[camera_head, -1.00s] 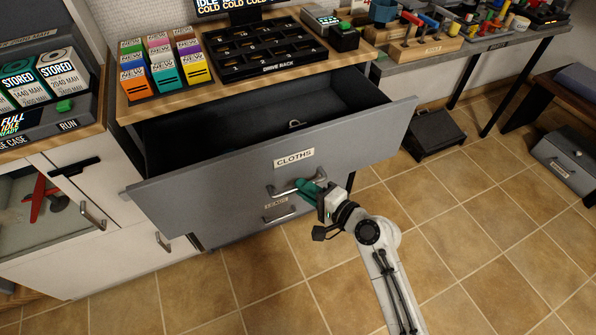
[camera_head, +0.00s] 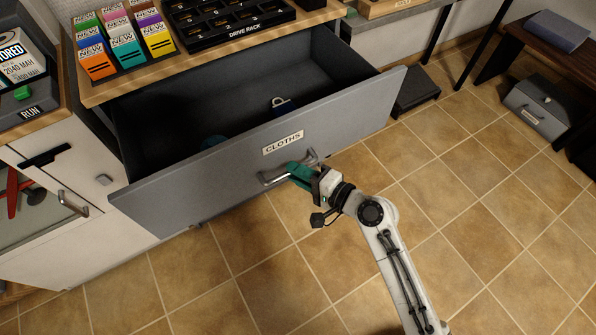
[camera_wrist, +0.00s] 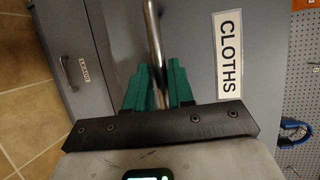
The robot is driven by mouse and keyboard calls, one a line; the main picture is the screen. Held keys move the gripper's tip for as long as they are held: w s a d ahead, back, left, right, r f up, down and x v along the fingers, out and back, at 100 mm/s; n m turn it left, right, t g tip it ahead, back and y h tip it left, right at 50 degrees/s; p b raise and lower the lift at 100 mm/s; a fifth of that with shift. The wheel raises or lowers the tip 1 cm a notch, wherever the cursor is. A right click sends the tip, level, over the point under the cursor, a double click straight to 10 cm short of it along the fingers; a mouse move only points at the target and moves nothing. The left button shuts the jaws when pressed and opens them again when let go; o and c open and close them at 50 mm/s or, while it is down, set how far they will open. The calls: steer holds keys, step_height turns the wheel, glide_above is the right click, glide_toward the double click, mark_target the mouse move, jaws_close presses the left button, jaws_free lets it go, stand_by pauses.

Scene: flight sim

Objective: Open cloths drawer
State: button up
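The cloths drawer (camera_head: 240,178) is grey, with a white label reading CLOTHS (camera_head: 283,143), and it stands well open from the cabinet. My gripper (camera_head: 296,174) is at the drawer's metal bar handle (camera_head: 272,182). In the wrist view, the green fingers (camera_wrist: 158,86) sit on both sides of the handle bar (camera_wrist: 153,40) and close around it. The rest of the interior is dark.
A drive rack (camera_head: 228,28) and several coloured boxes (camera_head: 122,42) stand on the counter above. A white cabinet with a handle (camera_head: 73,204) is at left. A black step (camera_head: 416,90) and a grey case (camera_head: 540,112) are at right. The tiled floor in front is clear.

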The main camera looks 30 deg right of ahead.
steer(key=shift+o, duration=1.4)
steer(key=v, duration=1)
steer(key=shift+s, duration=0.4)
steer(key=shift+d, duration=0.15)
steer(key=s+a+n+g+p, duration=0.3)
steer(key=s+n+g+p, duration=0.3)
steer(key=n+g, duration=0.25)
steer(key=s+d+r+n+g+h+p, duration=0.5)
steer(key=s+d+h, duration=0.1)
steer(key=s, duration=0.3)
steer(key=shift+n, duration=0.35)
